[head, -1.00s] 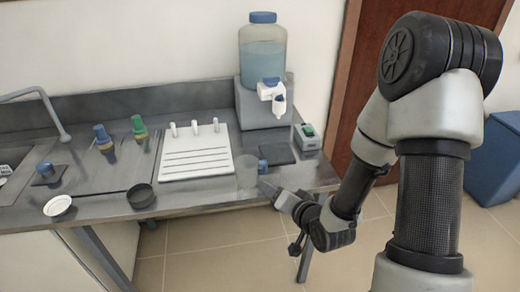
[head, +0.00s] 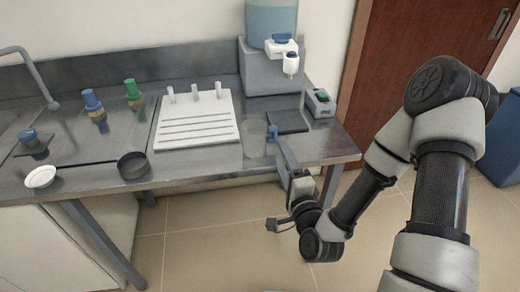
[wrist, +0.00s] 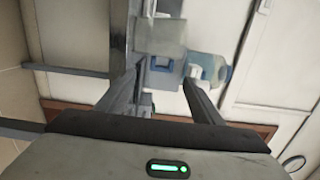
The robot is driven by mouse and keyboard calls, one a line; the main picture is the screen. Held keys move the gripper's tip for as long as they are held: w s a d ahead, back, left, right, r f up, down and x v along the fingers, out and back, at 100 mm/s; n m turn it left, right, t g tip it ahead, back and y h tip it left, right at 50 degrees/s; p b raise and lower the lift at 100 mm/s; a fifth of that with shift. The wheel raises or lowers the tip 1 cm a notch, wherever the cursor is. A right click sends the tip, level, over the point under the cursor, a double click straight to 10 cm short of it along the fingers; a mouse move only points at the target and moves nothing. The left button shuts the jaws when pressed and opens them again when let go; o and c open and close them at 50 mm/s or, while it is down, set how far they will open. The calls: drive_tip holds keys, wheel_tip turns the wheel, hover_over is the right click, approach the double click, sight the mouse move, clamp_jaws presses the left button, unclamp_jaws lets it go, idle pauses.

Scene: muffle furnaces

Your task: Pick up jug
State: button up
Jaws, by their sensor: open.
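The jug (head: 254,139) is a clear, translucent vessel with a blue handle (head: 272,132) on its right side. It stands upright near the front edge of the bench, right of the white slotted board. My gripper (head: 280,148) is at the bench edge, just right of the jug, with its fingers near the handle. In the wrist view, my gripper (wrist: 163,76) is open and empty, and the blue handle (wrist: 162,64) appears between or just beyond the fingertips. The jug body (wrist: 160,36) is above it. I cannot tell whether a finger touches the handle.
Behind stands a water dispenser (head: 271,68) with a white tap. A dark pad (head: 287,121) and a small grey device (head: 320,103) lie to the right. The white board (head: 196,140) is left of the jug, with a black dish (head: 133,166) farther left.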

sight(270, 138)
drive_tip(key=b+x, duration=0.2)
drive_tip(key=x, duration=0.3)
drive_tip(key=shift+w+a, duration=0.15)
drive_tip(key=shift+w, duration=0.1)
drive_tip(key=shift+r+b+x, duration=0.2)
drive_tip(key=shift+b+x, duration=0.1)
drive_tip(key=shift+x, duration=2.8)
drive_tip(key=shift+s+a, duration=0.1)
drive_tip(key=shift+a, duration=0.05)
drive_tip(key=shift+c, duration=0.2)
drive_tip(key=shift+f, duration=0.1)
drive_tip(key=c, duration=0.9)
